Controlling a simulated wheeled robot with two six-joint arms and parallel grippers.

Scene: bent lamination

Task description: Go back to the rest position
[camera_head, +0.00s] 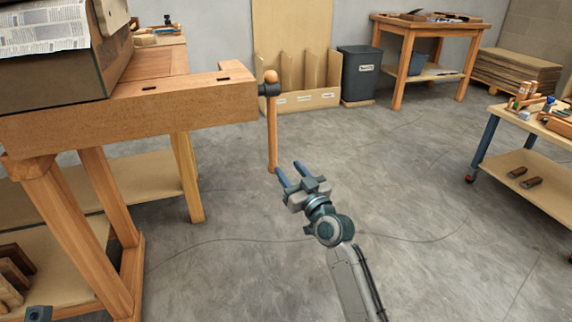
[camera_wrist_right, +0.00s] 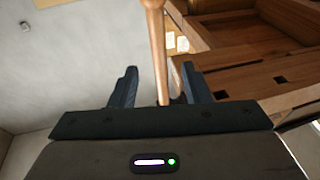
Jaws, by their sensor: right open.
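My right gripper (camera_head: 288,168) is open and points up and away over the grey floor, to the right of the workbench (camera_head: 200,95). The wooden vise handle (camera_head: 272,125) hangs upright from a dark hub at the bench's right end. In the head view its lower end appears close to the left fingertip. In the right wrist view the gripper's two fingers (camera_wrist_right: 158,72) stand apart and the handle (camera_wrist_right: 157,40) shows in line with the gap between them; I cannot tell whether they touch.
A box with newspaper (camera_head: 45,30) sits on the bench. A dark bin (camera_head: 358,75) and an upright rack (camera_head: 300,98) stand at the back. A wheeled cart (camera_head: 530,170) stands at the right, a wooden table (camera_head: 425,25) behind. The middle floor is clear.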

